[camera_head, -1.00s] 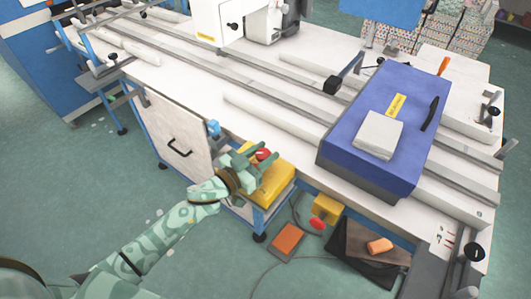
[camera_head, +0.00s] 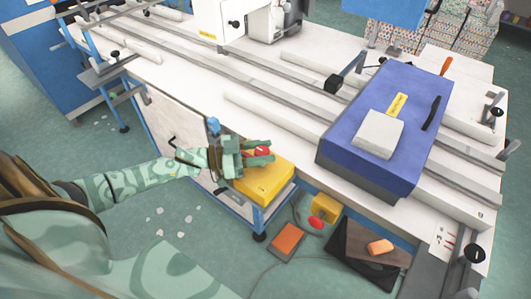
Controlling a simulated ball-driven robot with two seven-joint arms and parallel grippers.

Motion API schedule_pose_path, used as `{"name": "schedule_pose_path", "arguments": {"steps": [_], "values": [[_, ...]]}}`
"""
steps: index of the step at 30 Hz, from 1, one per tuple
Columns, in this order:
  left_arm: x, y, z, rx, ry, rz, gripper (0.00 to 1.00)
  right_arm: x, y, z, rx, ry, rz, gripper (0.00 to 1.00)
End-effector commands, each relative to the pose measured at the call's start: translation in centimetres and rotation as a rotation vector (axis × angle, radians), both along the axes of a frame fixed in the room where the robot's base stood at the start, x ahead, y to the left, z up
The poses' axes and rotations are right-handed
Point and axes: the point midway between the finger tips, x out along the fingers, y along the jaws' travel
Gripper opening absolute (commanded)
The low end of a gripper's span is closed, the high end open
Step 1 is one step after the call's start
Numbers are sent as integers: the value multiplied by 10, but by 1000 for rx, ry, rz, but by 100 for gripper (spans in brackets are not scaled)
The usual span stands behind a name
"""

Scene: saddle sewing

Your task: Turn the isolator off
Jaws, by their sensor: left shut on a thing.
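The isolator is a yellow box (camera_head: 263,183) with a red knob (camera_head: 262,150), mounted at the front edge of the table beside the white cabinet. My left gripper (camera_head: 267,152) reaches in from the left. Its two fingers point right, one on each side of the red knob, and are shut on it. The fingers hide part of the knob, and its exact angle is hard to read. My right gripper is out of view.
A blue case (camera_head: 385,120) with a grey pad lies on the white table to the right. A smaller yellow box (camera_head: 325,206) with a red button hangs under the edge. An orange pedal (camera_head: 286,241) and a black bag (camera_head: 350,250) lie below.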

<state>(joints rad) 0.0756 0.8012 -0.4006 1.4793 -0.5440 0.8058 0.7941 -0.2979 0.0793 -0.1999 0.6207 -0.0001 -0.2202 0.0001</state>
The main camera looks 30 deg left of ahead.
Motion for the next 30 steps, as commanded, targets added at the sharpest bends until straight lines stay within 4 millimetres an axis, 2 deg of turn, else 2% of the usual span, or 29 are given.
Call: {"name": "schedule_pose_path", "arguments": {"steps": [18,19,21,30], "values": [[0,0,0,1,-1,-55,0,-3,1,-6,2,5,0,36],[0,0,0,1,-1,-55,40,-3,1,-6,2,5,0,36],[0,0,0,1,-1,-54,58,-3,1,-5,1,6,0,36],[0,0,0,1,-1,-54,58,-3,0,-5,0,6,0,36]]}}
